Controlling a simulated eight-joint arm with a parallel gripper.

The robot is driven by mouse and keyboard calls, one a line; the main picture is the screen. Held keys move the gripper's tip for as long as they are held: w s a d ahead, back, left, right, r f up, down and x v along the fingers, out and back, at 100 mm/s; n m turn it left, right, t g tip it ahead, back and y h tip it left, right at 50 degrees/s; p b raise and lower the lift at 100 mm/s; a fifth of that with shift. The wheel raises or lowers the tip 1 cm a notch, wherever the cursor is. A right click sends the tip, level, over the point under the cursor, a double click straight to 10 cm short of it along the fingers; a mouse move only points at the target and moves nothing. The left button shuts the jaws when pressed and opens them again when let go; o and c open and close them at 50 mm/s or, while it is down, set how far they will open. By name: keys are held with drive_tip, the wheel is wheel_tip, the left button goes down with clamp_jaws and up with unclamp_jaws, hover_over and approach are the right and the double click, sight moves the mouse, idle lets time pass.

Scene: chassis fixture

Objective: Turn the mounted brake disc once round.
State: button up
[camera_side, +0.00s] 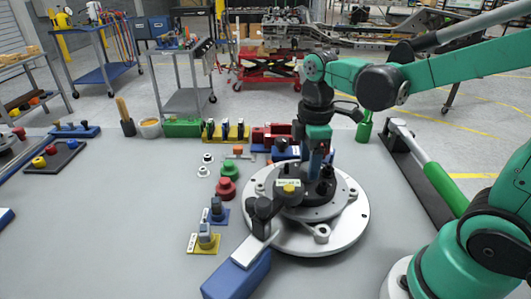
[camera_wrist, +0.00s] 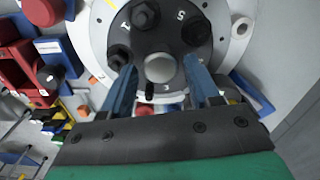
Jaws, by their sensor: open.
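The brake disc (camera_side: 345,225) is a wide pale grey disc lying flat on the grey bench, with a dark round hub (camera_side: 313,207) on top. In the wrist view, the dark hub (camera_wrist: 168,28) carries black nuts (camera_wrist: 143,15) with white numbers, and a silver round centre (camera_wrist: 159,68). My gripper (camera_side: 318,177) points down over the hub. Its two blue fingers stand apart on either side of the silver centre in the wrist view (camera_wrist: 160,75), with nothing seen clamped between them. I cannot tell whether the fingertips touch the hub.
A blue block (camera_side: 238,274) with a black-ended arm reaches the disc's front left edge. Red knobs (camera_side: 227,188) and yellow and blue holders (camera_side: 205,242) stand left of the disc. A green-handled lever (camera_side: 445,188) lies at right. The bench's left middle is clear.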

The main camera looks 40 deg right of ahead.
drive_tip(key=shift+r, duration=2.9)
